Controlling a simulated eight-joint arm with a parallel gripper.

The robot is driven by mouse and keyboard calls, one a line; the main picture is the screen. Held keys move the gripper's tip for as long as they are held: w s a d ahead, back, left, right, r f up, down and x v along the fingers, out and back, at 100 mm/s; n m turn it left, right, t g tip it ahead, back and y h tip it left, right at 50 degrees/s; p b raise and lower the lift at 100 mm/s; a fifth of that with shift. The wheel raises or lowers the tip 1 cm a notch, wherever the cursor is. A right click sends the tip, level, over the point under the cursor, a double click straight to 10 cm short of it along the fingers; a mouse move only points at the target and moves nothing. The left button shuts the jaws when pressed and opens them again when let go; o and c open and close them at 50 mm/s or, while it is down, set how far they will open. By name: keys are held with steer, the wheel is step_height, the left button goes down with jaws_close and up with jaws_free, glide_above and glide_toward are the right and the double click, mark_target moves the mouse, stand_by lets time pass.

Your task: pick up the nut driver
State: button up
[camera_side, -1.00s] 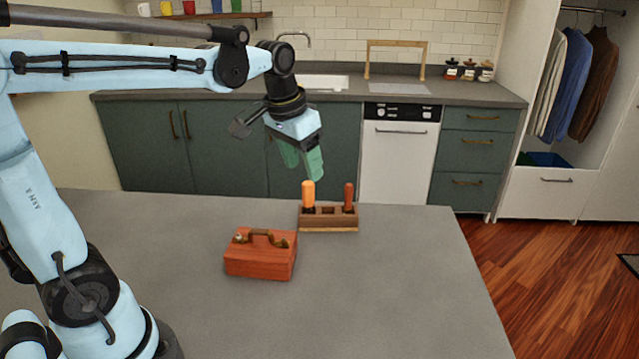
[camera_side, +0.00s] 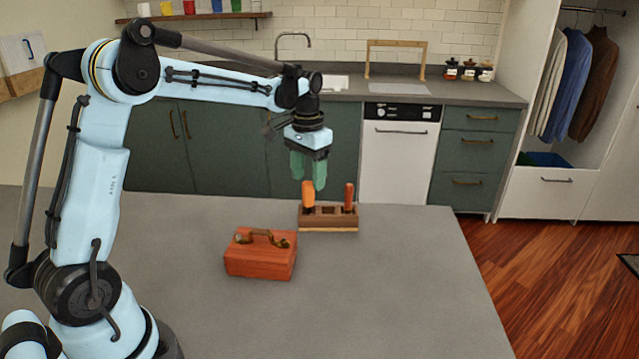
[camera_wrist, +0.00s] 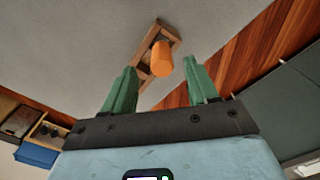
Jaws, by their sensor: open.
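A wooden tool holder (camera_side: 329,222) stands on the grey table. A tool with a thick orange handle (camera_side: 308,196) is in its left slot, leaning slightly left. A tool with a thinner red-brown handle (camera_side: 349,196) stands in its right slot. I cannot tell by shape which is the nut driver; the shafts are hidden. My gripper (camera_side: 308,184) points down with green fingers apart, just above the orange handle. In the wrist view, the orange handle (camera_wrist: 162,60) shows between the open fingers (camera_wrist: 159,66); I cannot tell whether they touch it.
A reddish wooden box (camera_side: 260,258) with a brass-coloured handle stands on the table, left and in front of the holder. The table (camera_side: 400,290) is clear to the right and front. Behind are green cabinets (camera_side: 225,150) and a white dishwasher (camera_side: 398,160).

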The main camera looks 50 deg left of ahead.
mark_target(308, 197)
steer(key=shift+a+f, duration=0.1)
steer(key=shift+f, duration=3.25)
jaws_close()
